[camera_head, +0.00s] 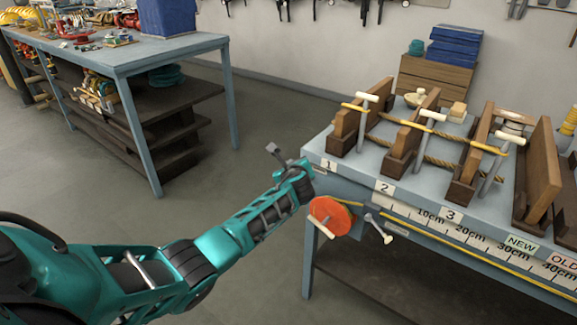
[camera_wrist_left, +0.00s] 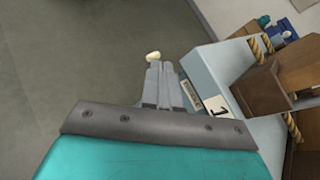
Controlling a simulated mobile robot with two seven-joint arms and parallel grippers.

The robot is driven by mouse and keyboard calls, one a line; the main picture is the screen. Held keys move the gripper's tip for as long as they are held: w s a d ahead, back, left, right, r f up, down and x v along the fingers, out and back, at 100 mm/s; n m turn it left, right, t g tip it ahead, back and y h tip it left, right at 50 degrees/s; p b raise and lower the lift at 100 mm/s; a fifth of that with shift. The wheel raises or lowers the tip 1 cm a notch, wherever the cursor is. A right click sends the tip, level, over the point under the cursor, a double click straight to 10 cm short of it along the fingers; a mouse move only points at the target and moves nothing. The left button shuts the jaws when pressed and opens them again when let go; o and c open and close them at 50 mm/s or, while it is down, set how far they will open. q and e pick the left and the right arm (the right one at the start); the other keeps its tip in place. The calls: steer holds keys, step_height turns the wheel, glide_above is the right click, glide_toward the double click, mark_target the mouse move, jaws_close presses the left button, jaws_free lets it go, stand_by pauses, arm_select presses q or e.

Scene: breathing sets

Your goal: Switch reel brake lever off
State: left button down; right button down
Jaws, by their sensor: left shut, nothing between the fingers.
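An orange reel (camera_head: 331,216) with a pale crank handle hangs at the front left corner of the right-hand bench. A grey lever (camera_head: 378,229) with a pale knob sticks out just right of it, below the bench edge. My left gripper (camera_wrist_left: 157,70) is shut and empty at the bench's left end. In the left wrist view, a pale knob (camera_wrist_left: 153,57) shows at or just beyond the fingertips. I cannot tell whether they touch it, or which lever it belongs to. In the head view my wrist hides most of the fingers. My right gripper is out of view.
The right-hand bench (camera_head: 345,171) carries wooden stands with ropes and pale-handled levers near its front. A numbered label (camera_wrist_left: 217,107) and a small plate (camera_wrist_left: 193,94) lie close to my left fingers. Another bench (camera_head: 110,55) stands at the far left. Open floor lies between them.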

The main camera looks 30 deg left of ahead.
arm_select(q)
steer(key=s+d+r, duration=0.2)
steer(key=s+r, duration=0.2)
steer(key=s, duration=0.2)
steer(key=shift+d+r, duration=0.4)
stand_by(0.4)
